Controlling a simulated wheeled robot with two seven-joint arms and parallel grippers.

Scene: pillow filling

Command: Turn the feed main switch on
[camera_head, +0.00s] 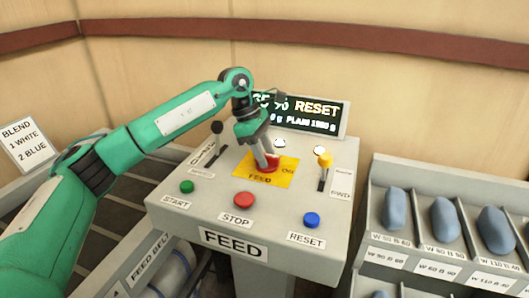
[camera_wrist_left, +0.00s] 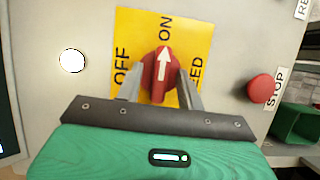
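The feed main switch is a red rotary knob (camera_wrist_left: 160,76) with a white arrow on a yellow plate (camera_wrist_left: 135,25) marked OFF, ON and FEED. In the left wrist view the arrow points at the word ON. The knob also shows in the head view (camera_head: 270,163), partly hidden by my fingers. My left gripper (camera_head: 264,160) reaches down onto the switch. Its two fingers (camera_wrist_left: 160,82) stand on either side of the knob; I cannot tell whether they press on it. My right gripper is not in view.
The grey FEED panel (camera_head: 233,259) also holds a green START button (camera_head: 187,187), a red STOP button (camera_head: 244,199), a blue RESET button (camera_head: 312,220), a black-knobbed lever (camera_head: 217,128) and a yellow-knobbed lever (camera_head: 324,160). A lit display (camera_head: 318,113) stands behind. Bins with blue pillows (camera_head: 445,219) are right.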

